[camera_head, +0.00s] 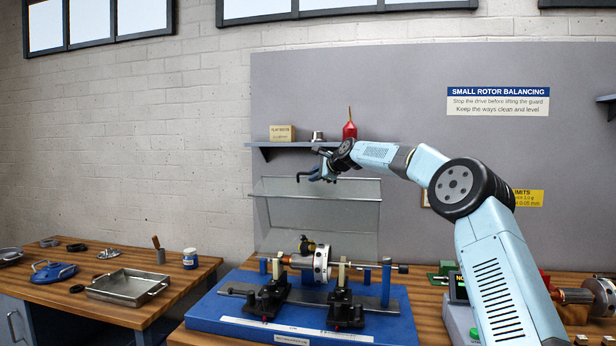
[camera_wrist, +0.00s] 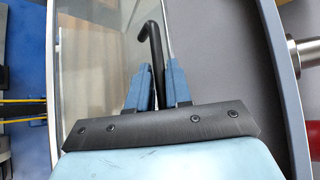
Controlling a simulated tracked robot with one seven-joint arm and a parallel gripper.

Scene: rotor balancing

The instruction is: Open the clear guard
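The clear guard (camera_head: 340,222) stands raised behind the rotor (camera_head: 318,264) on the blue balancing stand (camera_head: 215,312). Its upper panel is tilted and its glassy surface also shows in the wrist view (camera_wrist: 95,60). In the wrist view, the blue fingers (camera_wrist: 158,82) stand close on both sides of the guard's black hooked handle (camera_wrist: 152,45). The gripper looks shut on this handle.
A wall shelf (camera_head: 290,145) with a small box, a metal part and a red bottle (camera_head: 350,130) is close behind and above my gripper. A side table at left holds a metal tray (camera_head: 128,286). A green-and-grey unit (camera_head: 458,310) stands right of the stand.

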